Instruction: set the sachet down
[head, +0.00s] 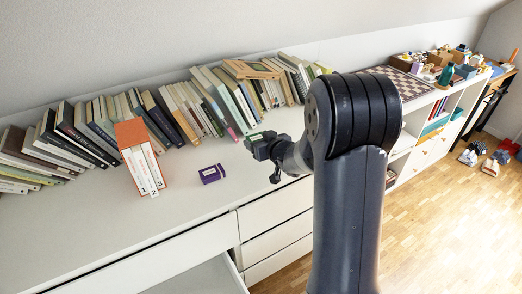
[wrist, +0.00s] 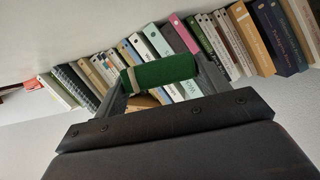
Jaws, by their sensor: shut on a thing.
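The sachet (wrist: 162,72) is a small dark green thing with a pale band at one end, seen in the wrist view between the two fingers of my gripper (wrist: 163,78). My gripper is shut on it. In the head view my gripper (head: 259,147) is above the white cabinet top (head: 115,225), in front of the row of books, and a bit of green (head: 255,137) shows at its tip. I cannot tell how high the sachet is above the surface.
A purple box (head: 212,173) lies left of my gripper, and an orange-and-white book set (head: 138,155) stands farther left. Books (head: 190,108) line the back wall. A drawer (head: 205,277) is open at the front. The front left top is clear.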

